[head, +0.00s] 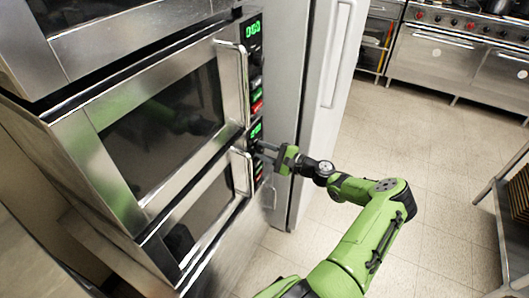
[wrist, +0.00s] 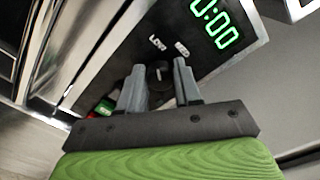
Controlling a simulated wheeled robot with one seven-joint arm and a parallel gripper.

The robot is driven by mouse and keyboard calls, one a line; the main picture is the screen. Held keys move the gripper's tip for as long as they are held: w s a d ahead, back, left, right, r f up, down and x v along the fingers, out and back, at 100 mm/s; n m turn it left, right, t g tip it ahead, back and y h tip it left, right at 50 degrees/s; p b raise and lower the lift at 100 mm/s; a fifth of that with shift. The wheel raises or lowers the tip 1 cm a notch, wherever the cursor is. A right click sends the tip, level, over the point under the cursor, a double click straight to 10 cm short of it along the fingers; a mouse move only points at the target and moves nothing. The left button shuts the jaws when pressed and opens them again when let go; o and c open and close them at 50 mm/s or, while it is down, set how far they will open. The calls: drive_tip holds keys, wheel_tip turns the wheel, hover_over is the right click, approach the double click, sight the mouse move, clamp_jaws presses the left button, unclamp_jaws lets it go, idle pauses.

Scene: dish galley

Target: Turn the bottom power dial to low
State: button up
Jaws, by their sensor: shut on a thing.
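The bottom power dial (wrist: 158,78) is a round black knob with a pale pointer mark. In the wrist view it sits between the two grey fingers of my gripper (wrist: 158,68), which is shut on it. Two small white labels (wrist: 168,46) are printed just above the dial; the pointer faces roughly toward them, but its exact setting is unclear. In the head view my gripper (head: 263,147) reaches the lower appliance's control panel, just below its green display (head: 256,130); the fingers hide the dial there.
The stacked steel appliances have vertical door handles (head: 241,172) close to the left of my gripper. Red and green buttons (wrist: 104,108) lie near the left finger. A tall pale cabinet (head: 318,110) stands behind. The tiled floor (head: 440,170) is clear to the right.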

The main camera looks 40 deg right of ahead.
drive_tip(key=shift+f+n, duration=0.1)
drive_tip(key=shift+n, duration=0.5)
drive_tip(key=o, duration=1)
drive_tip(key=p+v, duration=0.1)
drive_tip(key=v, duration=1.4)
drive_tip(key=shift+s+d+p, duration=0.1)
drive_tip(key=shift+s+p, duration=0.3)
